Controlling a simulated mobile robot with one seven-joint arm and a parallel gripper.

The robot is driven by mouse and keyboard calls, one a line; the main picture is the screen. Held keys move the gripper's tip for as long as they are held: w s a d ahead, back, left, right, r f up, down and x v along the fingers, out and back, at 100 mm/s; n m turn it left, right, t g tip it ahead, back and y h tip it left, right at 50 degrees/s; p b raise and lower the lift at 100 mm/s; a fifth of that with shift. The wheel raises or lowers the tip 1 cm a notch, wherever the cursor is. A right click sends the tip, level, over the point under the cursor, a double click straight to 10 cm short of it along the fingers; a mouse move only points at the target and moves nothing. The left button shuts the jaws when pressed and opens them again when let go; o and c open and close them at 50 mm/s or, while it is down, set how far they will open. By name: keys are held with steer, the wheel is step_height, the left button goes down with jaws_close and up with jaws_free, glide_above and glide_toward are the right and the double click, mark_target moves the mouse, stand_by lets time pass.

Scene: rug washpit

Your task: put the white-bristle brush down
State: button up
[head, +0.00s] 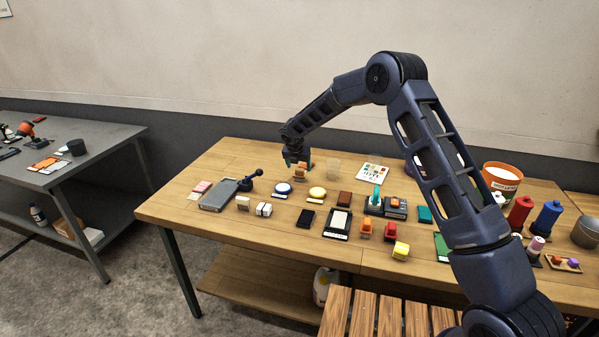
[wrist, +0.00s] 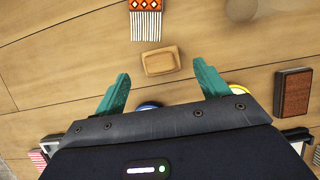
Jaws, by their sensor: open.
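A small tan wooden block (wrist: 161,61) lies on the table, seen from above in the wrist view; I take it for the white-bristle brush, though no bristles show from here. In the head view it is a small tan shape (head: 298,178) just below my gripper (head: 297,160). My gripper is open and empty, with its teal fingers (wrist: 161,74) apart on either side of the block's near edge. The block appears to rest on the table, free of both fingers. I cannot tell the exact height of the fingertips above it.
A red patterned piece with white fringe (wrist: 145,20) lies just beyond the block. A translucent cup (head: 333,170) stands to the right. Blue (head: 283,188) and yellow (head: 317,193) round items lie nearer.

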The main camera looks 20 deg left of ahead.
steer(key=v, duration=0.6)
steer(key=shift+s+r, duration=0.2)
steer(key=shift+r, duration=0.15)
steer(key=shift+d+r, duration=0.1)
steer(key=d+r+m, duration=0.8)
steer(key=d+r, duration=0.6)
steer(key=d, duration=0.5)
steer(key=s+d+r+m+h, duration=0.1)
steer(key=s+d+r+m, duration=0.35)
steer(key=d, duration=0.55)
steer(key=s+d+r+m, duration=0.4)
steer(key=d+r+m, duration=0.1)
steer(key=d, duration=0.4)
steer(key=s+d+r+m, duration=0.3)
steer(key=s+d+m, duration=1)
steer(key=s+d, duration=0.7)
steer(key=s+d+f+m, duration=0.1)
steer(key=s+m, duration=0.1)
steer(key=s, duration=0.3)
steer(key=s+d+f+m+y, duration=0.1)
steer(key=s+f+m, duration=0.1)
steer(key=s, duration=0.3)
steer(key=shift+s+f+m, duration=0.25)
steer(key=shift+f+m, duration=0.1)
steer(key=shift+m, duration=0.4)
